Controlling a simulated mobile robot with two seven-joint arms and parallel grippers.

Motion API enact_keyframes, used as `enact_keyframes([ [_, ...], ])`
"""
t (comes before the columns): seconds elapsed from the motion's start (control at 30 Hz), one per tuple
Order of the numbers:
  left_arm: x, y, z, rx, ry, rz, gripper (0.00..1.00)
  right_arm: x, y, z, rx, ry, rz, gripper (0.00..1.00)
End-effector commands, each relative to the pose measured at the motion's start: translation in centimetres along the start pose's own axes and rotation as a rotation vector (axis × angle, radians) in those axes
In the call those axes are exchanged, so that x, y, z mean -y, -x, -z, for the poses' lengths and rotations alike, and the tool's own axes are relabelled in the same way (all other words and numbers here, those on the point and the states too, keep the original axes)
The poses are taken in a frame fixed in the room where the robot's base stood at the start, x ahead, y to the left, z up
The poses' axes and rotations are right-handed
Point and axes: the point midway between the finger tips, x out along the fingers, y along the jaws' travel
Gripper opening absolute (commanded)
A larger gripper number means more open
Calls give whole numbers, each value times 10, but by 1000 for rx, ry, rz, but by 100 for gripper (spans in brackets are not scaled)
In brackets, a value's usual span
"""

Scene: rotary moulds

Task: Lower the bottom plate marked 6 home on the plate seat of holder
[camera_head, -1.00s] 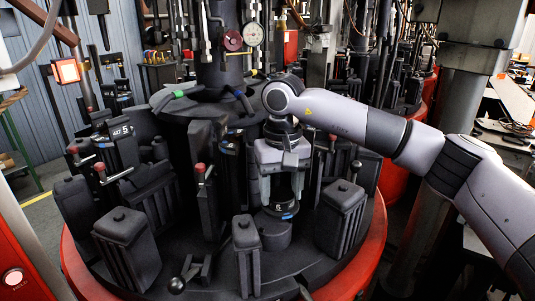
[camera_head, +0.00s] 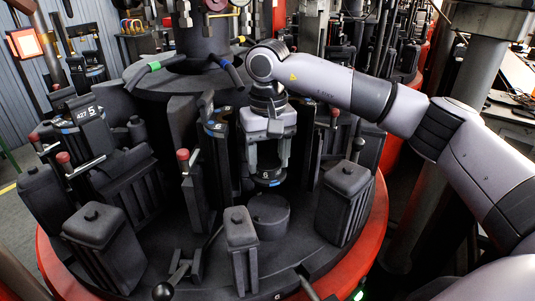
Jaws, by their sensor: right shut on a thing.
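My right gripper (camera_head: 268,164) points down from the right arm, its two pale fingers shut on a dark round bottom plate (camera_head: 269,178). The plate carries a small blue label on its front; its number is too small to read surely. The plate hangs level just above a short round dark pedestal (camera_head: 268,217) on the holder's black deck, which looks like the plate seat. A small gap shows between plate and pedestal top. The far side of the plate is hidden by the fingers. My left gripper is not in view.
A dark knobbed block (camera_head: 345,205) stands right of the pedestal, and a narrow post (camera_head: 241,250) stands in front of it to the left. Dark uprights with red-knobbed levers (camera_head: 183,155) crowd the left. A red rim (camera_head: 375,225) edges the deck.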

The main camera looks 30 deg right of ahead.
Motion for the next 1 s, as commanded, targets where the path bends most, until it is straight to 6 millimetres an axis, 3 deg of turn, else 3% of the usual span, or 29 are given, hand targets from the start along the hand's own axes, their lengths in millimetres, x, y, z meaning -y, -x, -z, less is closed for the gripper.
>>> enact_keyframes([
  [0.43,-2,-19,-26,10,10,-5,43,0,-42,0,-5,0,3,16],
  [0.7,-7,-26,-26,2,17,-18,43,0,-64,0,-4,0,2,16],
  [1.0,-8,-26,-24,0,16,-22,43,0,-70,0,-4,0,2,16],
])
